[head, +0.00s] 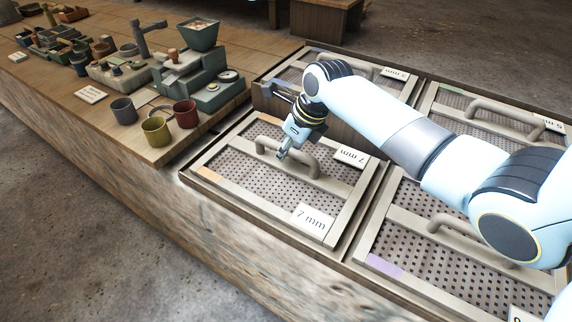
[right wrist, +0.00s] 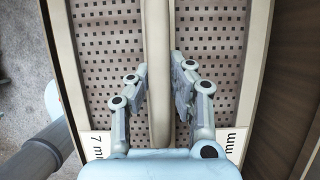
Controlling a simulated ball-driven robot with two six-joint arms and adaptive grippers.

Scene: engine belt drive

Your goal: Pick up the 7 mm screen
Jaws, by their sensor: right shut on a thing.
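The 7 mm screen (head: 240,178) is a pale frame with a perforated mesh, an orange mark at its left and two "7 mm" labels. It lies in the front left bay of the wooden rack in the head view. It also shows in the right wrist view (right wrist: 105,60). A bar handle (head: 313,158) arches over its middle. My right gripper (head: 281,155) reaches down to this handle and is shut on it. In the right wrist view its fingers (right wrist: 159,78) stand on either side of the handle. My left gripper is not in view.
Other framed screens with handles fill the neighbouring bays, one with a purple mark (head: 385,265). A wooden table (head: 60,110) at the left carries a red mug (head: 186,114), a yellow mug (head: 156,131), a grey mug (head: 124,111) and a green machine (head: 205,80).

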